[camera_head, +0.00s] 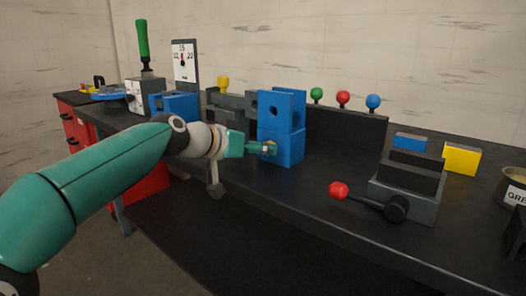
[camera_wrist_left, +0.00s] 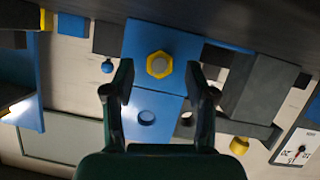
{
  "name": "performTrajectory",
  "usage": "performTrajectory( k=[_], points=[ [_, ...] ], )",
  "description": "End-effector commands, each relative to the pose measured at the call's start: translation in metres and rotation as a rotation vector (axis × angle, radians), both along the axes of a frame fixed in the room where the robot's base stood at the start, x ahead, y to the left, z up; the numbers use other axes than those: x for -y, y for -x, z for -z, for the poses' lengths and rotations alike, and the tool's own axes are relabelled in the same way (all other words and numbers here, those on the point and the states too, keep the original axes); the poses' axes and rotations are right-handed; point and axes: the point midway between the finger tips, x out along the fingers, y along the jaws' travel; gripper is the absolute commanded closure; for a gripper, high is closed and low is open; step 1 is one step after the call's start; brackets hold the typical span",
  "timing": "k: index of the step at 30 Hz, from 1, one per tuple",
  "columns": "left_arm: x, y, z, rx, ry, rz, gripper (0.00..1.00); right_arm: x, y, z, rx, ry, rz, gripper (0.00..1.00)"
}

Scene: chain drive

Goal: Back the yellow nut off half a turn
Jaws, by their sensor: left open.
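My left gripper (camera_head: 261,149) is open and points at the nut. In the left wrist view its two fingers (camera_wrist_left: 159,72) stand either side of the nut with gaps; whether they reach its depth I cannot tell. My right gripper is not in view.
A dark vise-like block with a red-knobbed lever (camera_head: 338,190) stands right on the bench (camera_head: 320,185). Green, red and blue knobs (camera_head: 343,97) rise behind the blue block. A dial gauge (camera_head: 184,62) and green-handled press (camera_head: 143,45) stand left. Bench between block and lever is clear.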

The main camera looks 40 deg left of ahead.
Motion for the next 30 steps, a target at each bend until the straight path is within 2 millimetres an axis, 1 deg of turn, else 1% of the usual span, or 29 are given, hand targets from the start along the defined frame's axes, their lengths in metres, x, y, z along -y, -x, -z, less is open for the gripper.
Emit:
performTrajectory(
  k=[1,3,6,15,16,23,24,26,30],
  points=[
    [0.001,-0.007,0.003,-0.001,0.0,0.001,0.44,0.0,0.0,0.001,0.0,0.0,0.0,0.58],
    [0.002,-0.013,0.006,-0.001,0.0,0.0,0.44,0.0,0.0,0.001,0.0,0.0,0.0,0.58],
    [0.003,-0.018,0.007,0.0,0.0,0.0,0.44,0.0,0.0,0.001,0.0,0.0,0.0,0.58],
    [0.003,-0.02,0.008,0.0,0.001,-0.001,0.44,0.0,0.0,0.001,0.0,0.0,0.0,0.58],
    [0.003,-0.02,0.008,0.0,0.001,-0.001,0.45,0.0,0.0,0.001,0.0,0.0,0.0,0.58],
    [0.003,-0.02,0.008,0.0,0.001,-0.001,0.84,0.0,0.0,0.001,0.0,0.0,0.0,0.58],
    [0.003,-0.02,0.008,0.0,0.001,-0.001,0.9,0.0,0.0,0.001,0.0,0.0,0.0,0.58],
    [0.003,-0.02,0.008,0.0,0.001,-0.001,1.0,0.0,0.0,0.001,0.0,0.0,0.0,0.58],
    [0.002,-0.02,0.009,-0.002,0.019,-0.003,1.0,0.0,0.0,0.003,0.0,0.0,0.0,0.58]
  ],
)
